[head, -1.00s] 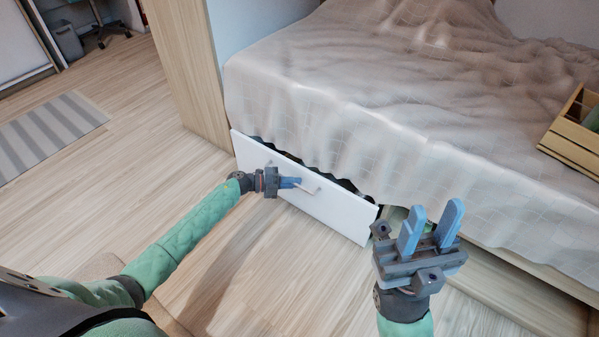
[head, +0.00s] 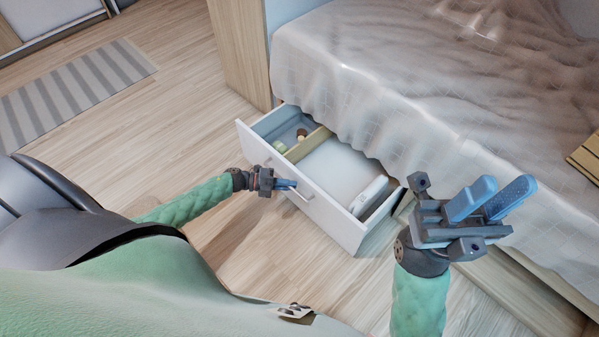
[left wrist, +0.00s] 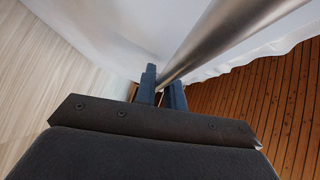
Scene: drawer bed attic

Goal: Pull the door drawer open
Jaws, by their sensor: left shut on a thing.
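The white drawer (head: 318,212) under the bed stands pulled out, with its inside showing in the head view. It has a bar handle (head: 300,192) on its front; the metal bar (left wrist: 225,38) also crosses the left wrist view. My left gripper (head: 288,184) is at the drawer front, its blue fingers shut on the handle; the fingers (left wrist: 160,90) sit around the bar in the left wrist view. My right gripper (head: 490,197) is raised right of the drawer, its two blue fingers apart, with nothing between them.
The drawer holds a wooden divider (head: 308,144), small items on the left and a white object (head: 369,196) on the right. The bed (head: 400,90) with a draped blanket is above it. A striped rug (head: 70,95) lies at the left. A wooden crate (head: 586,158) is at the right edge.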

